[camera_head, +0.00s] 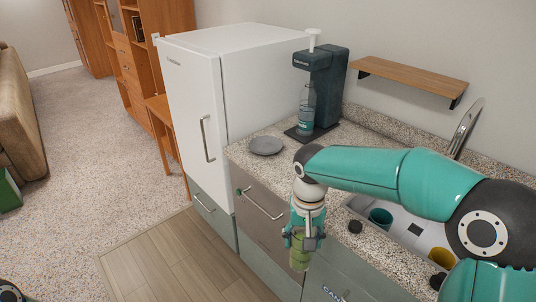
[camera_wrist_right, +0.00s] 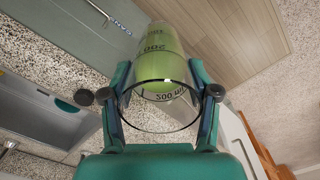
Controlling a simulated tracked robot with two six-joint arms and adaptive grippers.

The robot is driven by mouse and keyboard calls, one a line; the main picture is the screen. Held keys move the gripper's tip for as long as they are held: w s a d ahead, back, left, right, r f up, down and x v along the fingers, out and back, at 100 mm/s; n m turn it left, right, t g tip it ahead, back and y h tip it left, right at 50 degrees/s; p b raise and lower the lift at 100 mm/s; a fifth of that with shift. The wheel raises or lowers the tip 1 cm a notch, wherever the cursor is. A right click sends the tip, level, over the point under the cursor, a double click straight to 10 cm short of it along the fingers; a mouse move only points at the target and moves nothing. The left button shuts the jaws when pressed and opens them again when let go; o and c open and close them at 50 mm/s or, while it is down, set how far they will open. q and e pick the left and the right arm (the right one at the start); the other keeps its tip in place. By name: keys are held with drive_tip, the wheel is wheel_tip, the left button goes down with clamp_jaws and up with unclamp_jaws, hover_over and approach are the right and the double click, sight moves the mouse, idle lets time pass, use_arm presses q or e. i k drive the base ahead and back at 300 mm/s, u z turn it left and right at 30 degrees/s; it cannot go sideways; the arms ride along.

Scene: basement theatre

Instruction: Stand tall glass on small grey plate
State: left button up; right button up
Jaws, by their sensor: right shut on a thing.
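The tall glass (camera_head: 299,259) is clear with a green tint and hangs below my right gripper (camera_head: 304,238), in front of the drawers. In the right wrist view, my right gripper (camera_wrist_right: 160,94) is shut on the glass (camera_wrist_right: 163,50), one finger on each side near its round rim. My left gripper is not in view.
A dark drink maker (camera_head: 326,86) with a clear bottle (camera_head: 306,110) stands behind the plate. A white fridge (camera_head: 210,100) stands left of the counter. The sink (camera_head: 405,222) at right holds a teal cup (camera_head: 381,217). A wooden shelf (camera_head: 410,77) is on the wall.

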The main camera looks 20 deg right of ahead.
sight(266, 146)
drive_tip(key=u, duration=0.65)
drive_tip(key=i, duration=1.1)
drive_tip(key=z, duration=0.7)
